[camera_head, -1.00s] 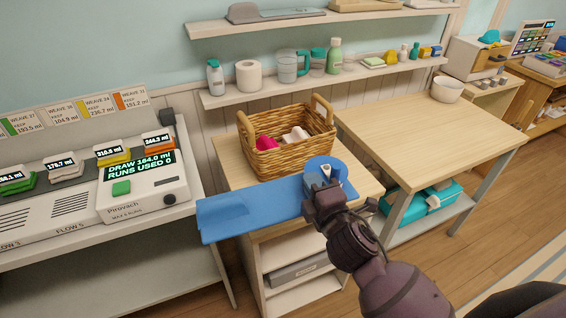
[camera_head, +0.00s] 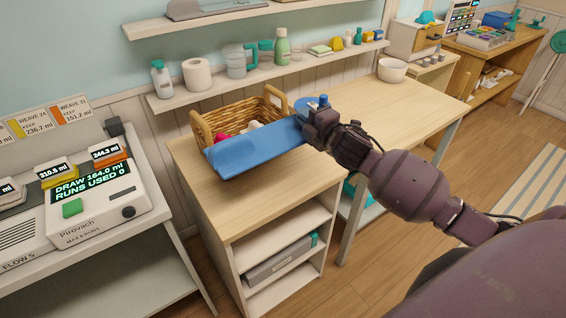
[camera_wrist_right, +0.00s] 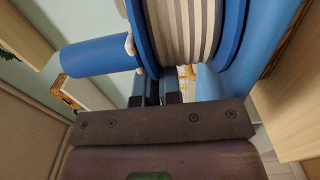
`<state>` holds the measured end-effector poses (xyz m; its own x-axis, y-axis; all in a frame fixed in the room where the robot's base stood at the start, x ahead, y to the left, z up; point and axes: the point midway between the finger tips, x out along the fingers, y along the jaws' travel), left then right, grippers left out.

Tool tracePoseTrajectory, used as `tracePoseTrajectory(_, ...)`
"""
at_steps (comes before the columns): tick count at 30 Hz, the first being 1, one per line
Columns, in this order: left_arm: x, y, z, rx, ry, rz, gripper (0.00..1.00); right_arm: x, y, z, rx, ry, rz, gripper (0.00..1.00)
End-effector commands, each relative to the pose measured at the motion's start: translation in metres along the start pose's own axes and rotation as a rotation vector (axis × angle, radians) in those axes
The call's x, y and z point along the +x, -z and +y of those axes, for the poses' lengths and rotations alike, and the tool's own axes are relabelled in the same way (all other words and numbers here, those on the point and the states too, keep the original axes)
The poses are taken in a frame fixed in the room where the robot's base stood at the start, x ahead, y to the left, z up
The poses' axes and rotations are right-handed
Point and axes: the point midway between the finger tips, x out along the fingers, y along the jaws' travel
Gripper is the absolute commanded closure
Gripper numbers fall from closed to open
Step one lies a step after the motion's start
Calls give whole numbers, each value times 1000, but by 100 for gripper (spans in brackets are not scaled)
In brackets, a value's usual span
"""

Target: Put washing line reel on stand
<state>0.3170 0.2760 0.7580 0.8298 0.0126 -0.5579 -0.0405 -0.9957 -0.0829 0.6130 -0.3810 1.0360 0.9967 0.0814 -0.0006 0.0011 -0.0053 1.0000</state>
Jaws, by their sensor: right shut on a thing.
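The washing line reel (camera_wrist_right: 185,40) shows large in the right wrist view, blue with grey-and-white line wound on it and a blue cylindrical part at its left. In the head view, blue round parts of the reel (camera_head: 319,101) show beside my right gripper (camera_head: 310,128). A long blue panel (camera_head: 250,150) reaches left from there, across the front of the basket. My right gripper is shut on the reel; its fingers are partly hidden. A teal disc on pale legs (camera_head: 559,42) at the far right may be the stand. My left gripper is out of view.
A wicker basket (camera_head: 205,133) with pink and white contents stands on a wooden-topped shelf unit (camera_head: 240,195). A wooden table (camera_head: 420,110) with a white bowl (camera_head: 391,71) adjoins at right. A wall shelf (camera_head: 170,100) holds bottles. A Pirovach machine (camera_head: 100,205) stands left.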

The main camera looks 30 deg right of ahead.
Motion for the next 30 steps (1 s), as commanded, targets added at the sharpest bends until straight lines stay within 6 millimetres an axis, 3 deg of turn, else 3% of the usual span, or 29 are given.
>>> tracePoseTrajectory(1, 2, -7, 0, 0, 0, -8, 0, 0, 0, -16, 5, 4, -2, 100)
tracePoseTrajectory(6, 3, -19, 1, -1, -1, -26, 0, 0, 0, -53, 5, 4, -2, 100)
tracePoseTrajectory(15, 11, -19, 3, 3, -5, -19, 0, 0, 0, -113, 3, 3, -1, 100)
tracePoseTrajectory(23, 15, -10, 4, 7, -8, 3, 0, 0, -1, -130, -1, -2, 0, 100)
tracePoseTrajectory(30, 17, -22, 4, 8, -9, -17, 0, 0, 0, -157, 3, 3, -1, 100)
